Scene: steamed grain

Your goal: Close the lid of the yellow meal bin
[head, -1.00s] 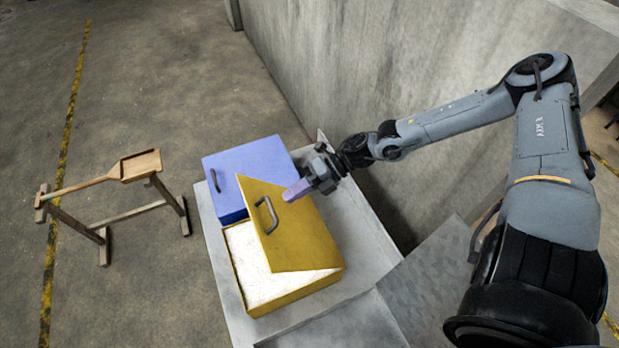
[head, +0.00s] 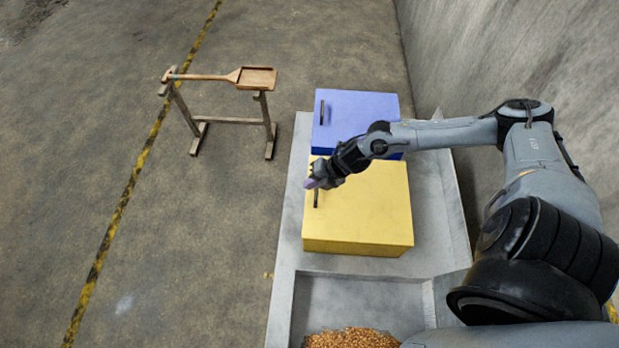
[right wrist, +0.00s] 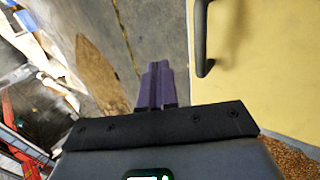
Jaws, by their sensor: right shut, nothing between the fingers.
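The yellow meal bin (head: 365,215) stands on the grey metal bench, its lid lying flat over the top. No white meal shows now. The lid's dark handle (head: 316,198) is near its left edge. In the right wrist view the yellow lid (right wrist: 270,60) fills the right side, with its handle (right wrist: 204,40) beside the fingers. My right gripper (head: 312,184) is at the lid's left edge, close to the handle. Its purple fingers (right wrist: 157,85) are together and hold nothing. I cannot tell whether they touch the lid. My left gripper is not in view.
A blue bin (head: 355,112) with a shut lid stands behind the yellow one. Brown grain (head: 350,338) lies in a bench trough (head: 360,300) in front. A wooden shovel (head: 255,78) rests on a wooden stand at the left. A concrete wall (head: 510,60) is at the right.

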